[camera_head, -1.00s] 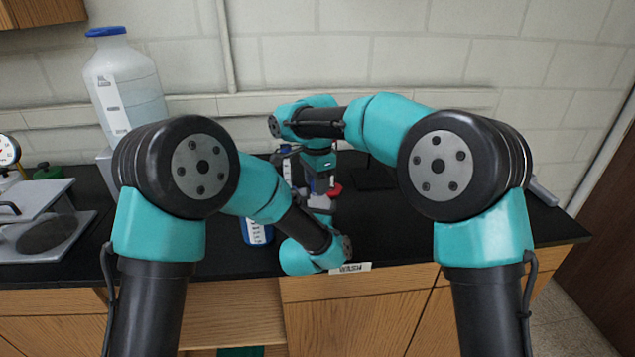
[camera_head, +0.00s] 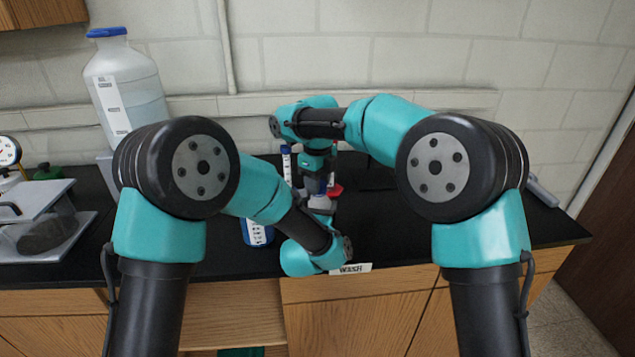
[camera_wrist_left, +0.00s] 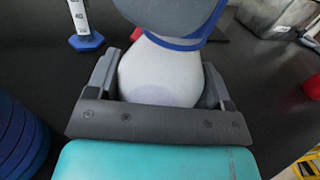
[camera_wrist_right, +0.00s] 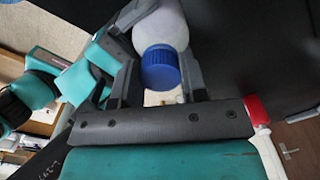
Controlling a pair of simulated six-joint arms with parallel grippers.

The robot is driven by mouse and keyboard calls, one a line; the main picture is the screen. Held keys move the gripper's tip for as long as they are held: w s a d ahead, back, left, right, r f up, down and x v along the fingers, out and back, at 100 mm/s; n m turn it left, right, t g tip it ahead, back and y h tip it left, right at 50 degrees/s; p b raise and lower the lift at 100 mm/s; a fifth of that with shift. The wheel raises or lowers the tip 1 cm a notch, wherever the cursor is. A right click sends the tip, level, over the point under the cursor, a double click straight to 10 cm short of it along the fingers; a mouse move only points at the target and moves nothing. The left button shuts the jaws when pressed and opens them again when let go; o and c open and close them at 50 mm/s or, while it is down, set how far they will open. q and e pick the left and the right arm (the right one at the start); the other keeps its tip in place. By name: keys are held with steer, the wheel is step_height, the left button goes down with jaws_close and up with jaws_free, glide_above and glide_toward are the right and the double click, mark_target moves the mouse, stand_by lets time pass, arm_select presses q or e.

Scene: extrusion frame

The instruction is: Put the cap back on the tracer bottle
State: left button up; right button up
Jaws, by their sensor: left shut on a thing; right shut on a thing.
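The tracer bottle is a small white rounded bottle (camera_wrist_left: 160,72), held between the fingers of my left gripper (camera_wrist_left: 160,85) in the left wrist view. My left gripper is shut on it. The blue cap (camera_wrist_right: 160,68) sits between the fingers of my right gripper (camera_wrist_right: 160,82) in the right wrist view, and that gripper is shut on it. The cap is in line with the bottle's white body (camera_wrist_right: 163,28), at its neck end. I cannot tell whether the threads are engaged. In the head view, the two grippers meet above the black bench and largely hide bottle and cap.
A tall cylinder with a blue top (camera_head: 286,160) stands close behind the grippers. A blue labelled bottle (camera_head: 257,232) is near the front edge beside the WASH label (camera_head: 351,268). A large carboy (camera_head: 125,85) stands at back left. The right bench top (camera_head: 450,225) is mostly clear.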

steer(key=o, duration=0.9)
steer(key=shift+o, duration=0.2)
steer(key=shift+r, duration=2.25)
steer(key=shift+c, duration=0.3)
